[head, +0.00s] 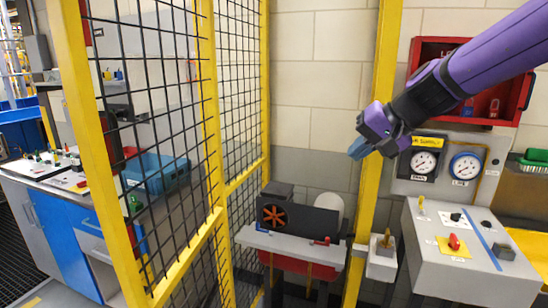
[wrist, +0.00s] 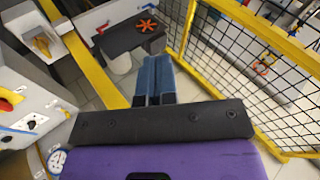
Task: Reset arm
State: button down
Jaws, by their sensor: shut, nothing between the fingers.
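My purple and black arm reaches in from the upper right in the head view. My gripper (head: 360,149) hangs in the air in front of the yellow post (head: 380,80), left of the gauges. Its blue fingers are shut with nothing between them. In the wrist view the two blue fingers of my gripper (wrist: 155,62) lie side by side, pointing toward a dark panel with an orange fan-like wheel (wrist: 148,25). The gripper touches nothing that I can see.
A yellow-framed mesh fence (head: 205,130) stands at left, with a blue bin (head: 155,178) behind it. A grey control box (head: 465,250) with a red knob stands lower right. Above it are two gauges (head: 424,162) and a red wall cabinet (head: 425,55). A small bench (head: 290,243) stands below.

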jog(key=s+d+h, duration=0.2)
jog(key=s+d, duration=0.2)
jog(key=s, duration=0.4)
jog(key=s+d+n+h, duration=0.1)
jog(key=s+d, duration=0.3)
jog(key=s, duration=0.4)
jog(key=s+d+f+n+h, duration=0.1)
jog(key=s+d+h, duration=0.2)
jog(key=s+d, duration=0.2)
jog(key=s, duration=0.3)
jog(key=shift+h, duration=0.4)
